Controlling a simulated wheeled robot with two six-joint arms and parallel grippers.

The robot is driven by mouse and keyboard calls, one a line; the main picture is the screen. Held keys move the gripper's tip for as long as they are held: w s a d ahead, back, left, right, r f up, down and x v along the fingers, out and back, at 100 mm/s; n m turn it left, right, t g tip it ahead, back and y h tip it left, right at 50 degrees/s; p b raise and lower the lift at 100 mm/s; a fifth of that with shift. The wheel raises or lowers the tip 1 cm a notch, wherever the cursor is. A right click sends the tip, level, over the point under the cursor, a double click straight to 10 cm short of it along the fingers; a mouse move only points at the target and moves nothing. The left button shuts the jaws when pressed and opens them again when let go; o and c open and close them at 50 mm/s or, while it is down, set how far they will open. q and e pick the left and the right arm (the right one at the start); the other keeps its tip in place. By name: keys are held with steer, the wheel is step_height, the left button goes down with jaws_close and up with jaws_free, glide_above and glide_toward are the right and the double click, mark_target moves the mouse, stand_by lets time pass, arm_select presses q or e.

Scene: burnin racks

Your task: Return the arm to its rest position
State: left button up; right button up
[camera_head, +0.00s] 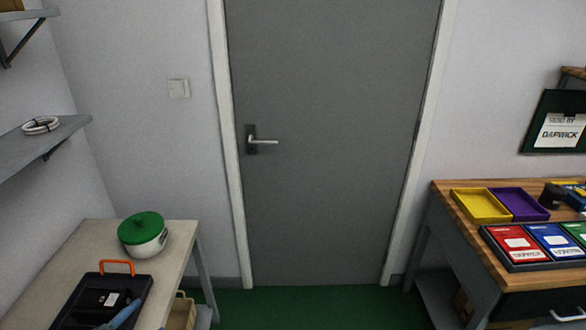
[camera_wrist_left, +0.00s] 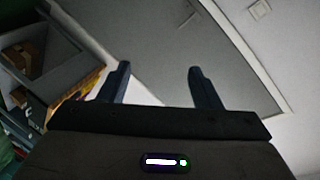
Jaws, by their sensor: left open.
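My left gripper (camera_wrist_left: 160,84) shows in the left wrist view, with its two dark fingers spread apart and nothing between them. The grey door (camera_wrist_left: 150,42) lies beyond the fingers and looks tilted in that view. In the head view I cannot clearly make out either gripper. My right gripper is in neither view.
The grey door (camera_head: 330,140) is shut. On the left bench (camera_head: 82,244) are a green-lidded pot (camera_head: 143,234) and a black case (camera_head: 101,300) with a blue item over it. The right bench (camera_head: 452,192) holds yellow and purple trays and coloured boxes. Green floor between is clear.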

arm_select(q)
steer(key=s+a+f+n+g+y, duration=0.1)
steer(key=s+f+n+g+y, duration=0.5)
steer(key=f+n, duration=0.5)
steer(key=s+d+f+g+h, duration=0.2)
steer(key=s+d+f+g, duration=0.25)
steer(key=s, duration=0.25)
step_height(320, 180, down, 32)
steer(key=a+g+b, duration=0.2)
steer(key=b, duration=0.3)
steer(key=s+f+b, duration=0.1)
steer(key=s+f, duration=0.4)
steer(key=f, duration=0.4)
steer(key=s+a+f+g+b, duration=0.1)
steer(key=s+f+b, duration=0.1)
steer(key=s+f, duration=0.4)
steer(key=s+f+n+b, duration=0.1)
steer(key=s+f, duration=0.5)
steer(key=f, duration=0.6)
steer(key=shift+s+a+h+b, duration=0.2)
steer(key=shift+a+h+b, duration=0.1)
steer(key=shift+b, duration=0.25)
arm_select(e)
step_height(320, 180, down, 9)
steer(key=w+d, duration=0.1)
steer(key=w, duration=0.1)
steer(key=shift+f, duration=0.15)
